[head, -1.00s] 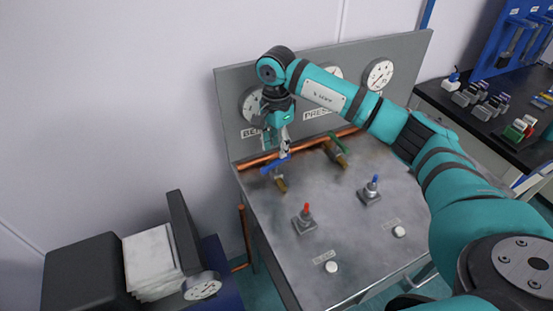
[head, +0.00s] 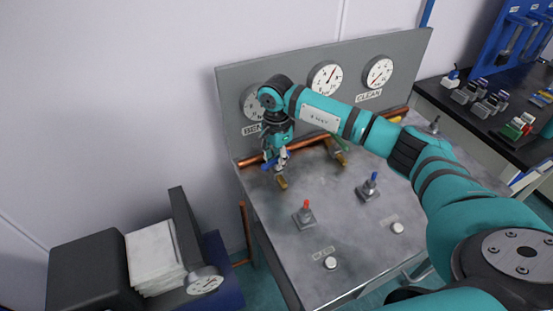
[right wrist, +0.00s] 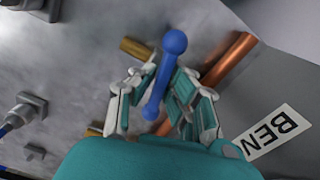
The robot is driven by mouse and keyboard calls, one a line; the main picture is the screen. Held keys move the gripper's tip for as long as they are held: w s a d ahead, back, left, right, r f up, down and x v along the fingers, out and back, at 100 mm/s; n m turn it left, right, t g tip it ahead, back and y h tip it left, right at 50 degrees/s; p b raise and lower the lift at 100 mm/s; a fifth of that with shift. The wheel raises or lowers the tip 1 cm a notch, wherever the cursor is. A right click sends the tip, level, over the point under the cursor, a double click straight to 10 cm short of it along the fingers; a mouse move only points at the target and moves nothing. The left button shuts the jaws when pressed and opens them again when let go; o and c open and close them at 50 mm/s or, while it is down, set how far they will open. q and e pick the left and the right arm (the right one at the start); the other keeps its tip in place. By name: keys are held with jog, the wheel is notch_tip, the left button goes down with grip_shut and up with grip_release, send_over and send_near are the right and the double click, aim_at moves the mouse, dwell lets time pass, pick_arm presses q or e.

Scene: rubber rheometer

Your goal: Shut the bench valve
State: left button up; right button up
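The bench valve is the leftmost valve, with a blue lever handle (right wrist: 174,43) and a brass end (head: 282,183) on the metal bench, below the partly hidden "BEN…" label (right wrist: 269,131). In the right wrist view its handle lies at a slant to the copper pipe (right wrist: 228,60). My right gripper (head: 274,161) points down over this valve. In the right wrist view its two fingers (right wrist: 167,82) lean in on both sides of the handle and look shut on it. The gripper hides part of the handle in the head view. My left gripper is not in view.
Red (head: 306,207) and blue (head: 373,180) knobs stand nearer the front. The grey gauge panel (head: 300,80) rises behind. A dark device with papers (head: 155,258) is at lower left.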

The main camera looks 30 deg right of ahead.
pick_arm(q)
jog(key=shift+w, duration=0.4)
pick_arm(e)
grip_shut()
jog(key=shift+w+m+b, duration=0.1)
jog(key=shift+m+b, duration=0.4)
jog(key=shift+m, duration=0.2)
jog(key=shift+r+m, duration=0.1)
jog(key=shift+m, duration=0.7)
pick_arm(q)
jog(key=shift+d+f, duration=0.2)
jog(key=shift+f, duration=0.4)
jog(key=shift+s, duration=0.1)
pick_arm(e)
jog(key=o, duration=0.7)
grip_release()
